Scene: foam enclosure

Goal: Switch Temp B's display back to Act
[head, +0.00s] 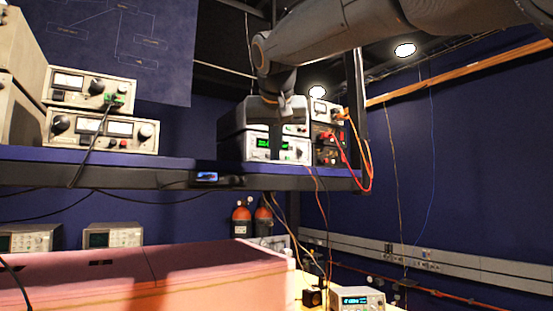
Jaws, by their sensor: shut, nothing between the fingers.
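No label reading Temp B can be made out. A pale instrument with a green lit display (236,149) stands on the raised blue shelf (180,157), under another pale unit (232,118). My arm reaches in from the upper right. My gripper (276,150) hangs down in front of these two stacked units, shut and empty, hiding part of their fronts. Whether it touches a panel or switch cannot be told. A second small instrument with a lit cyan display (358,301) stands low at the bottom right. The Act setting and its switch are too small to read.
Stacked meter units (103,130) stand at the shelf's left. Units with red and orange cables (328,143) stand close right of the gripper. Below are a pink foam block (130,280), two orange-red bottles (242,220) and hanging wires. The space right of the shelf is mostly open.

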